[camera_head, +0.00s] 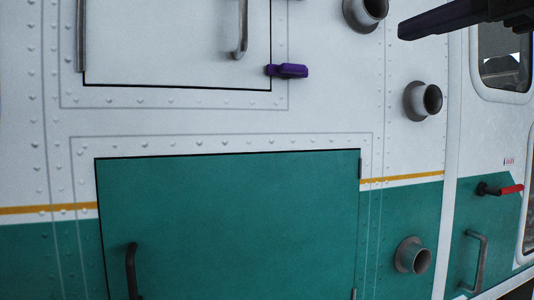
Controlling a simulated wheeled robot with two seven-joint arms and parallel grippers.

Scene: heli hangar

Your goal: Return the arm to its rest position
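A dark part of my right arm, which looks like its gripper (440,20), reaches in at the top right corner and points left. Only part of it shows, and I cannot tell whether its fingers are open or shut. It is in front of the white and teal helicopter side (330,118); no contact with the side is visible. My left gripper and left arm are out of view.
The side carries a closed teal hatch (230,220) with a dark handle (131,270) and a closed white hatch (170,45) with a purple latch (288,71). Round grey ports (422,101) stick out. A red-tipped handle (508,190) and grey grab handle (476,262) are at right.

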